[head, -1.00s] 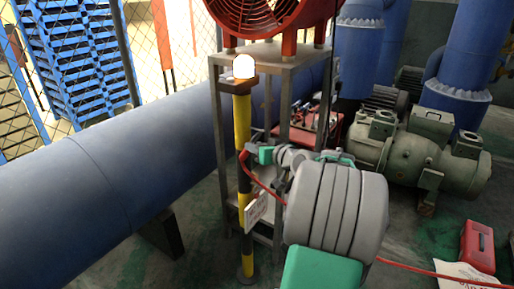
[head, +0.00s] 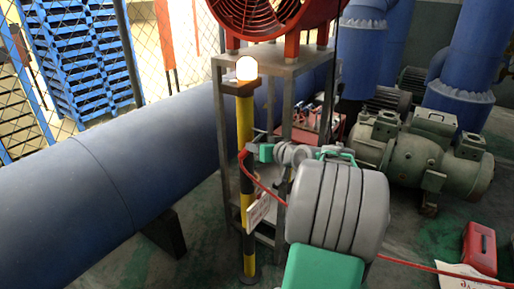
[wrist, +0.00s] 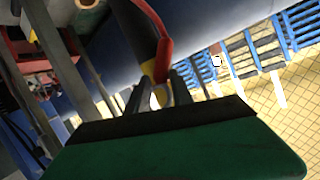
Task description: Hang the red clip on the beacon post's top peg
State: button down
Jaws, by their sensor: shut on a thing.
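The beacon post (head: 246,120) is a yellow and black striped upright with a glowing lamp (head: 247,68) on top and a brownish bracket just below the lamp. I cannot make out the top peg clearly. My gripper (head: 250,149) is shut on the red clip (head: 242,154), beside the post at about its middle height, well below the lamp. I cannot tell whether the clip touches the post. In the wrist view the red clip (wrist: 165,55) stands out past my dark fingers (wrist: 158,97), with a red cable leading from it. Yellow shows behind the fingers.
A metal stand (head: 285,75) with a red fan (head: 270,15) is close behind the post. A thick blue pipe (head: 80,190) runs along the left. A white tag (head: 258,210) hangs near the post. Green motors (head: 425,155) and a red box (head: 479,245) are at the right.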

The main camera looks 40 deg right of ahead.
jog(key=c, duration=1.5)
grip_release()
jog(key=r+t, duration=0.1)
jog(key=r, duration=0.2)
jog(key=w+d+r+h, duration=0.1)
jog(key=r, duration=0.2)
jog(key=d+r+t, duration=0.1)
jog(key=r, duration=0.2)
jog(key=shift+w+d+t+h, duration=0.2)
jog(key=shift+t+h, duration=0.1)
jog(key=shift+h, duration=0.1)
jog(key=shift+o, duration=0.9)
jog(key=shift+s+r, duration=0.1)
jog(key=shift+s, duration=0.1)
jog(key=shift+o, duration=0.8)
jog(key=shift+a+f, duration=0.15)
jog(key=shift+f, duration=0.1)
jog(key=shift+o, duration=0.6)
jog(key=shift+w+f, duration=0.1)
jog(key=shift+f, duration=0.25)
